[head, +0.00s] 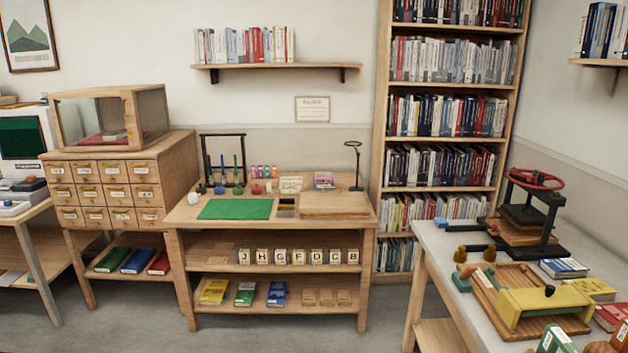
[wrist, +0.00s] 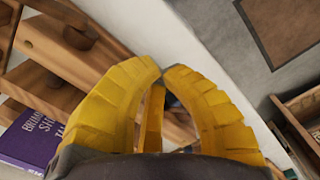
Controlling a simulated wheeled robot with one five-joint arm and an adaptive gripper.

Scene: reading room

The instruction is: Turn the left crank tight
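Which part is the left crank is not clear. My gripper (wrist: 162,70) shows in the wrist view as two yellow ribbed fingers, bowed apart in the middle, with their tips together. A wooden piece (wrist: 151,115) shows between them; nothing is clearly held. Wooden parts (wrist: 65,60) with a dark round end fill the upper left there.
A black press with a red wheel (head: 536,179) stands at the table's back. Several books lie along the table's right side. A purple book (wrist: 33,137) lies lower left in the wrist view, and grey floor (wrist: 235,45) shows upper right. The floor between the tables is clear.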

